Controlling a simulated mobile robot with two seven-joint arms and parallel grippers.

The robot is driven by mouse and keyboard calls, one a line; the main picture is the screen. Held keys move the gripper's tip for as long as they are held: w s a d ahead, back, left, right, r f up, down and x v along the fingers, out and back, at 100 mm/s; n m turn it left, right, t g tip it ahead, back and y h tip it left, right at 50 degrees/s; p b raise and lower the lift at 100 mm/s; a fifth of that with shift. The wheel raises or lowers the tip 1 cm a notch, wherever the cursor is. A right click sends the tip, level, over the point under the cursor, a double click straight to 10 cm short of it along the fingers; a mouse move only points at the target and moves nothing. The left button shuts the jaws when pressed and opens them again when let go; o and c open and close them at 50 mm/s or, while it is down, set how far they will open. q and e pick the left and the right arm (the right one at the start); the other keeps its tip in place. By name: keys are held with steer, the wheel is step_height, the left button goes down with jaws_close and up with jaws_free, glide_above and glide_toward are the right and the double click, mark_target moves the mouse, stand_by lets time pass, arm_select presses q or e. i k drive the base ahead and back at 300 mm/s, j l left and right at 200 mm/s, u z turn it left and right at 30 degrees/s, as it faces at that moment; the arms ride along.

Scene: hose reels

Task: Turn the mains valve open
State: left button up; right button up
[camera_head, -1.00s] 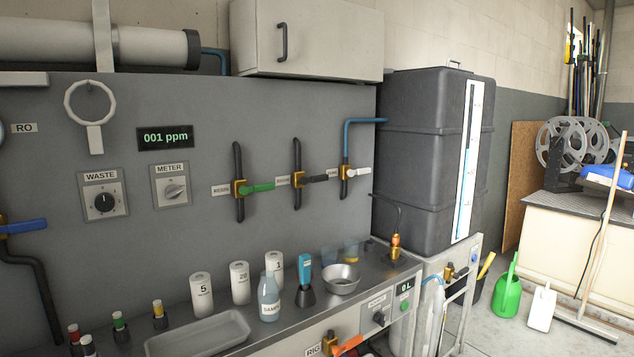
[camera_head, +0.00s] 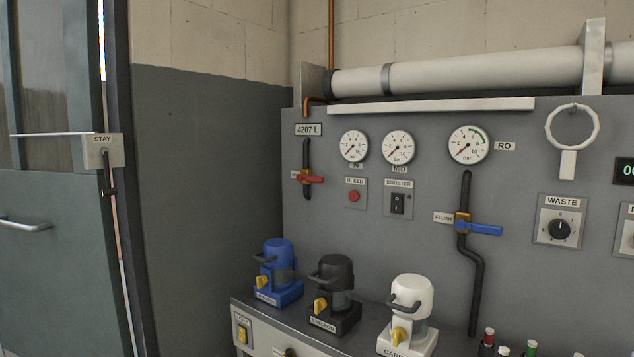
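A valve with a red lever (camera_head: 310,179) sits on a dark vertical pipe at the left end of the grey wall panel, under the "4207 L" display. Its lever points right, across the pipe. Its small label is too small to read, so I cannot tell for sure that it is the mains valve. A second valve with a blue lever (camera_head: 478,229), labelled FLUSH, sits on another dark pipe further right, its lever also across the pipe. Neither of my grippers is in view.
Blue (camera_head: 277,266), black (camera_head: 333,290) and white (camera_head: 411,310) filter housings stand on the bench below the panel. Gauges (camera_head: 398,147), a BLEED button (camera_head: 354,196) and a BOOSTER switch (camera_head: 398,204) are on the panel. A green door (camera_head: 60,260) stands at left.

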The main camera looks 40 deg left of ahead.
mark_target(300, 177)
steer(key=i+j, duration=0.2)
steer(key=j, duration=0.2)
steer(key=i+j, duration=0.15)
steer(key=j, duration=0.25)
steer(key=i+j, duration=0.2)
steer(key=j, duration=0.2)
